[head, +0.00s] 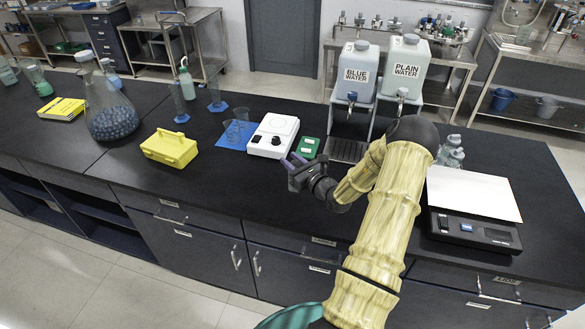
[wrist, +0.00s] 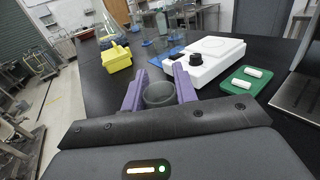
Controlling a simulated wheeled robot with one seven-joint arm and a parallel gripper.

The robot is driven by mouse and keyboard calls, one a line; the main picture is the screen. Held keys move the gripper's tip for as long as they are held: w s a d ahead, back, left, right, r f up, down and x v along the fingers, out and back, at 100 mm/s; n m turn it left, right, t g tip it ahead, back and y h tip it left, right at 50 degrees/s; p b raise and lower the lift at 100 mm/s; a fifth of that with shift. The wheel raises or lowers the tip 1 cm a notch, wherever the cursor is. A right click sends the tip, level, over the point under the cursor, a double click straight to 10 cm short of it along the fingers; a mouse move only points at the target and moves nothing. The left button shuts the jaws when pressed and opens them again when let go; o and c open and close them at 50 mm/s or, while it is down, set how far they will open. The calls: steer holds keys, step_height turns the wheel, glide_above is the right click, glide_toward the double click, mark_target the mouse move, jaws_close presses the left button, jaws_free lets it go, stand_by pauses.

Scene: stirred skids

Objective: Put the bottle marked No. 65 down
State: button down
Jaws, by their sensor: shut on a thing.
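My gripper (head: 294,161) hangs over the front part of the black bench, left of my arm. In the wrist view its purple fingers (wrist: 158,75) are shut on a clear, greyish round-rimmed glass vessel (wrist: 158,94). I see no No. 65 mark on it, and its lower part is hidden by the gripper. In the head view I cannot make out the held vessel. Small clear stoppered bottles (head: 450,153) stand right of my arm; their marks are too small to read.
A white stirrer (head: 273,135) and a green tray (head: 307,147) with white bars are just beyond the gripper. Beakers (head: 233,133) stand on a blue mat (head: 226,144). A yellow box (head: 170,148) is left, a scale (head: 474,229) right. The bench front between box and gripper is clear.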

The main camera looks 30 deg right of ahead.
steer(key=shift+w+f+p, duration=0.2)
steer(key=shift+f+p, duration=0.1)
steer(key=shift+f, duration=1.3)
steer(key=shift+s+a+f, duration=0.1)
steer(key=shift+s+f, duration=0.05)
steer(key=c, duration=1.1)
jaws_free()
steer(key=shift+r, duration=0.25)
steer(key=s+d+b, duration=0.1)
steer(key=s+b, duration=0.3)
steer(key=s, duration=0.8)
steer(key=shift+d, duration=0.3)
